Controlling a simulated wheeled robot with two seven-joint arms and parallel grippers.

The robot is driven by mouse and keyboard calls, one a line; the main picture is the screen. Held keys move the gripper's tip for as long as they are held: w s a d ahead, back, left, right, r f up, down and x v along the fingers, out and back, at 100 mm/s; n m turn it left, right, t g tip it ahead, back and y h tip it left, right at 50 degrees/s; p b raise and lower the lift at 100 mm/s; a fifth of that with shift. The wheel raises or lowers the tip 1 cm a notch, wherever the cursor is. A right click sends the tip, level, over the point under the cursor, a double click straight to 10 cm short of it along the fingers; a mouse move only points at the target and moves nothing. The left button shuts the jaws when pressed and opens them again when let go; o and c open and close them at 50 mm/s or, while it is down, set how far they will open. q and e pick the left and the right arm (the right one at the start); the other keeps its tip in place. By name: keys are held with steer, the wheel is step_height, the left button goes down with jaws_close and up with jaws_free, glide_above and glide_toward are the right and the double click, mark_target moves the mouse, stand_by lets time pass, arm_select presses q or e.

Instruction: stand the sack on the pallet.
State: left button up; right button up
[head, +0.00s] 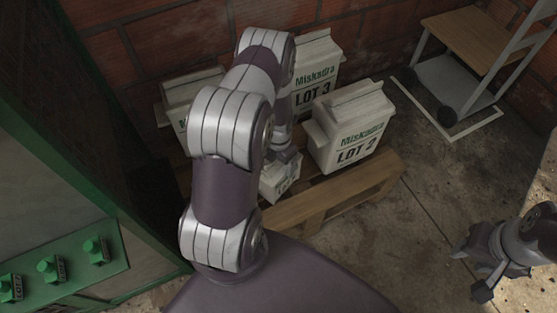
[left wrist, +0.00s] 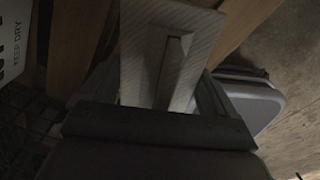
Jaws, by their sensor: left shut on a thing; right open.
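A white sack (head: 280,183) with dark lettering shows low at the front of the wooden pallet (head: 345,198), mostly hidden behind my left arm. My left gripper (head: 284,157) is shut on its top. In the left wrist view, the sack's pale ribbed top (left wrist: 170,50) lies between the fingers (left wrist: 160,105). I cannot tell whether its base touches the pallet. A LOT 2 sack (head: 347,130) and a LOT 3 sack (head: 318,70) stand on the pallet. My right gripper (head: 473,270) is open and empty over the floor at the right.
Another white sack (head: 190,90) stands at the pallet's back left. A cart (head: 462,70) stands in a marked floor corner at the back right. The floor right of the pallet is clear.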

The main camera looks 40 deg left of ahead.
arm_select(q)
steer(key=o, duration=1.8)
steer(key=shift+f, duration=0.1)
step_height(320, 180, up, 12)
steer(key=p, duration=0.4)
steer(key=shift+f, duration=0.15)
steer(key=shift+r+p, duration=0.3)
steer(key=shift+r, duration=0.05)
steer(key=s+d+r+m, duration=0.2)
steer(key=d+r+m, duration=0.2)
steer(key=m, duration=0.7)
steer(key=s+d+r+m+t, duration=0.1)
steer(key=s+d+r+m, duration=0.2)
steer(key=r+m, duration=0.5)
steer(key=s+d+r+m, duration=0.3)
steer(key=d+r+m, duration=0.3)
steer(key=m, duration=1)
steer(key=shift+s+d, duration=0.1)
